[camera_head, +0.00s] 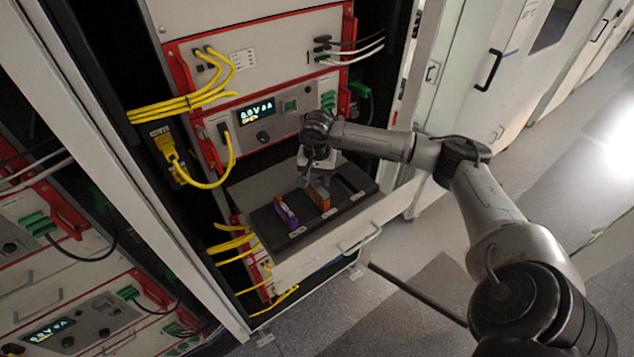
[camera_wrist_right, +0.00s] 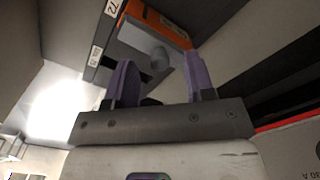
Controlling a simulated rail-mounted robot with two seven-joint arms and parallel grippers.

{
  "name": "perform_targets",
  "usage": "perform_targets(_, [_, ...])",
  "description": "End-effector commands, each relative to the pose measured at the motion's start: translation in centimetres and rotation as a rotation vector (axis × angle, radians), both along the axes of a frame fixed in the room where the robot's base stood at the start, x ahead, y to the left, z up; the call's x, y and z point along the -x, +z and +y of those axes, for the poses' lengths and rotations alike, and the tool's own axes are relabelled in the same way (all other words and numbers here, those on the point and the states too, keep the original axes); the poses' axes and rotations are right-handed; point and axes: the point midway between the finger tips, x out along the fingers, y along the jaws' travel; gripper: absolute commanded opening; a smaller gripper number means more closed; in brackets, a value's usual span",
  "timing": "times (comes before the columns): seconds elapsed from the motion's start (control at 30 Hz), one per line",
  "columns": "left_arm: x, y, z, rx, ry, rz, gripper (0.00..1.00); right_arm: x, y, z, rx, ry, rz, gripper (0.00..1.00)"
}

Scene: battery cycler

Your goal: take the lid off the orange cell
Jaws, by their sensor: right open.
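The orange cell (camera_head: 319,197) stands in the black tray of the pulled-out drawer. It also shows in the right wrist view (camera_wrist_right: 158,24), with a grey lid (camera_wrist_right: 138,42) on the side facing my gripper. A round grey knob (camera_wrist_right: 159,58) sits on the lid. My right gripper (camera_head: 317,182) is just over the orange cell, and its wrist hides part of it. In the right wrist view its two lilac fingers are apart, and the knob appears between them. I cannot tell whether they touch it. My left gripper is in neither view.
A purple cell (camera_head: 286,213) stands left of the orange one in the black tray (camera_head: 264,220). The tray's right part has an empty dark slot. Yellow cables (camera_head: 190,103) hang at the rack's left. The cycler unit (camera_head: 262,120) rises behind the drawer.

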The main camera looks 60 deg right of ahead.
Motion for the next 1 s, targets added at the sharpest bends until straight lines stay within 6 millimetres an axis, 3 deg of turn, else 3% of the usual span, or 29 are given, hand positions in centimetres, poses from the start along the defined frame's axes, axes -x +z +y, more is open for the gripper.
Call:
perform_targets(0.2, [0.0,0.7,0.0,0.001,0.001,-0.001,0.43,0.0,-1.6,0.0,0.0,-0.001,0.0,0.49])
perform_targets(0.47, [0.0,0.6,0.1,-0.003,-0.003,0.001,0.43,0.0,-1.8,0.0,0.0,0.0,0.0,0.48])
perform_targets(1.0, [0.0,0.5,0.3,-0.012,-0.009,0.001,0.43,0.0,-1.7,0.0,0.0,0.0,0.0,0.0])
